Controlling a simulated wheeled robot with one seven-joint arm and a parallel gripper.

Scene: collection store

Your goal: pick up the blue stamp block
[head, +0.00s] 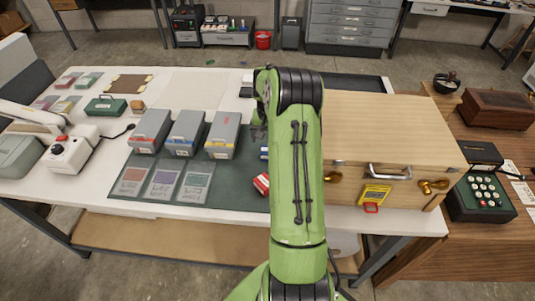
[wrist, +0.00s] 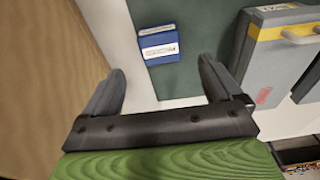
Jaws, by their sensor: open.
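The blue stamp block (wrist: 158,48) lies on the dark green mat (wrist: 190,75) in the wrist view, with a white printed label on one side. It sits just beyond the fingertips of my gripper (wrist: 162,70), roughly midway between them. The fingers are apart with nothing between them. In the head view my green arm covers most of the block; a small blue sliver (head: 264,152) shows at the arm's left edge. The gripper is mostly hidden there too. A block with red sides (head: 261,184) lies nearer the front, partly behind the arm.
A large wooden case (head: 390,135) stands close on the right; in the wrist view its side (wrist: 45,70) fills the left. Several grey boxes (head: 223,135) stand left of the arm, one near the right finger (wrist: 275,55). Flat coloured cards (head: 164,184) lie on the mat's front.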

